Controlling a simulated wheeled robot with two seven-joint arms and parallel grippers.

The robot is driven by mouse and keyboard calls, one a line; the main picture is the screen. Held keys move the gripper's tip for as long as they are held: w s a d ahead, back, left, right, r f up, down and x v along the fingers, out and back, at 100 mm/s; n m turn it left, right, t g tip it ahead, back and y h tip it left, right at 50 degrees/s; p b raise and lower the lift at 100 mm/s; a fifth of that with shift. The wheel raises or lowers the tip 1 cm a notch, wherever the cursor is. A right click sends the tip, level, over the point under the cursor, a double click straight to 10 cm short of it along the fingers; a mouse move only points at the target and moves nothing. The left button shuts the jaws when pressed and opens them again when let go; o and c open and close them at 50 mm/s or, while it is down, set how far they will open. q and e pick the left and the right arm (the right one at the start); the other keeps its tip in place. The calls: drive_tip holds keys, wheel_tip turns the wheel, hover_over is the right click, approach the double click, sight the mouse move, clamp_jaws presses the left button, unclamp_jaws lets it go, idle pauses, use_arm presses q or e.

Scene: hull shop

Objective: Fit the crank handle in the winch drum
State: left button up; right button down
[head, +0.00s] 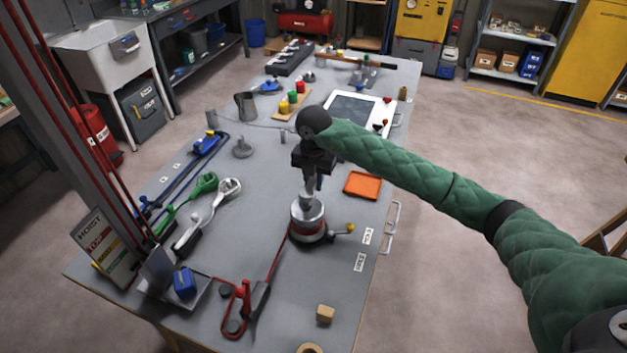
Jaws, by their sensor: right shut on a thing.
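The winch drum (307,219) stands upright on the workbench. It is a grey metal cylinder with a red band and dark base, and a red line runs from it toward the near left. My right gripper (313,184) is directly above it, pointing down and shut on a small grey metal piece, which I take to be the crank handle (307,197). The handle's lower end meets the drum top in the picture. I cannot tell whether it is in the socket or just above it. The fingers partly hide the handle. My left gripper is not in view.
A short arm with a yellow knob (350,228) sticks out right of the drum's base. An orange tray (362,185) lies right of the gripper. A wooden block (325,314) and red-handled tool (235,308) lie nearer. The bench (262,205) is bare left of the drum.

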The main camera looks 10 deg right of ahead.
drive_tip(key=shift+w+b, duration=0.1)
drive_tip(key=shift+b, duration=0.2)
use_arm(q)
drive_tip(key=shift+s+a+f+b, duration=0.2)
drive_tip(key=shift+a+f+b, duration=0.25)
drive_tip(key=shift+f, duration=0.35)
use_arm(e)
drive_tip(key=shift+f, duration=0.35)
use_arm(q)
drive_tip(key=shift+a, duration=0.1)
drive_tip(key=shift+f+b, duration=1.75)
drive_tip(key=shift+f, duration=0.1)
use_arm(e)
drive_tip(key=shift+f, duration=1.85)
idle(0.4)
drive_tip(key=c, duration=0.8)
unclamp_jaws()
drive_tip(key=shift+o, duration=0.2)
